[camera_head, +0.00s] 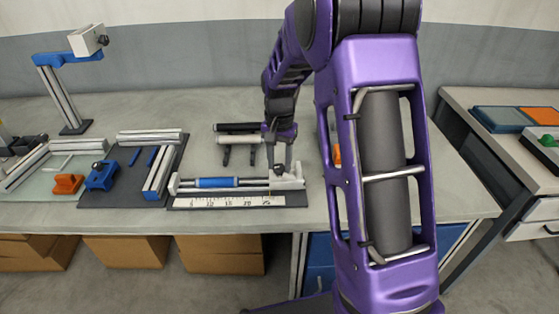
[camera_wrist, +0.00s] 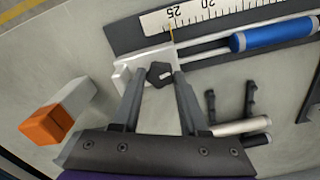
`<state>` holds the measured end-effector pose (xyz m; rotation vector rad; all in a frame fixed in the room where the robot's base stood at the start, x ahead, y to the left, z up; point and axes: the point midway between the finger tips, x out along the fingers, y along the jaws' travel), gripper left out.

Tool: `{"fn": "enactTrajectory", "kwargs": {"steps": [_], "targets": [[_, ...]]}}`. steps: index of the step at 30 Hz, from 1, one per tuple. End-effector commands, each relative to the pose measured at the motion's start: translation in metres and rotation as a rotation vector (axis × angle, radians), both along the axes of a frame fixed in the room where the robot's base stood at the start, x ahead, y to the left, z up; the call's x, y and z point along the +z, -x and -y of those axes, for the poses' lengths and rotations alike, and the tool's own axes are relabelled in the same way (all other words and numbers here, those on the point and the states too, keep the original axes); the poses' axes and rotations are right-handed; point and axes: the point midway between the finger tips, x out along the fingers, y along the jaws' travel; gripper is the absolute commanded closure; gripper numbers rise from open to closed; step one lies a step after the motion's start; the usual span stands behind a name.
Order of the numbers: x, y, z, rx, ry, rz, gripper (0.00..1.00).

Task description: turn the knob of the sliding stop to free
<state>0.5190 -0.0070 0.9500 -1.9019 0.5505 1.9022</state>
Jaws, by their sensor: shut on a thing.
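The sliding stop is a white block (camera_head: 291,182) at the right end of a rail with a numbered scale (camera_head: 228,202), just past the 25 mark. In the wrist view the white block (camera_wrist: 125,76) carries a dark, many-sided knob (camera_wrist: 159,75) with a short light mark on its face. My gripper (camera_wrist: 158,77) is shut on the knob, one finger on each side. In the head view my gripper (camera_head: 279,169) reaches down onto the stop, and its fingers mostly hide the knob. Any lettering for the knob's positions cannot be read.
A blue roller (camera_head: 215,182) lies along the rail left of the stop. Behind are a dark and a white roller (camera_head: 238,139) on black brackets. An orange-ended block (camera_wrist: 46,124) lies near my gripper. Other fixtures with a blue block (camera_head: 101,176) stand left.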

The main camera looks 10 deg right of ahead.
Motion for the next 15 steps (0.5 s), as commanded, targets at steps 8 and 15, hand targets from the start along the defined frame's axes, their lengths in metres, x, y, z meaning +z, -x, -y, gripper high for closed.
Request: {"fn": "enactTrajectory", "kwargs": {"steps": [8, 15], "targets": [[0.0013, -0.0003, 0.0002, 0.262, 0.000, 0.001, 1.00], [0.0013, -0.0004, 0.0004, 0.490, 0.000, 0.001, 1.00]]}}
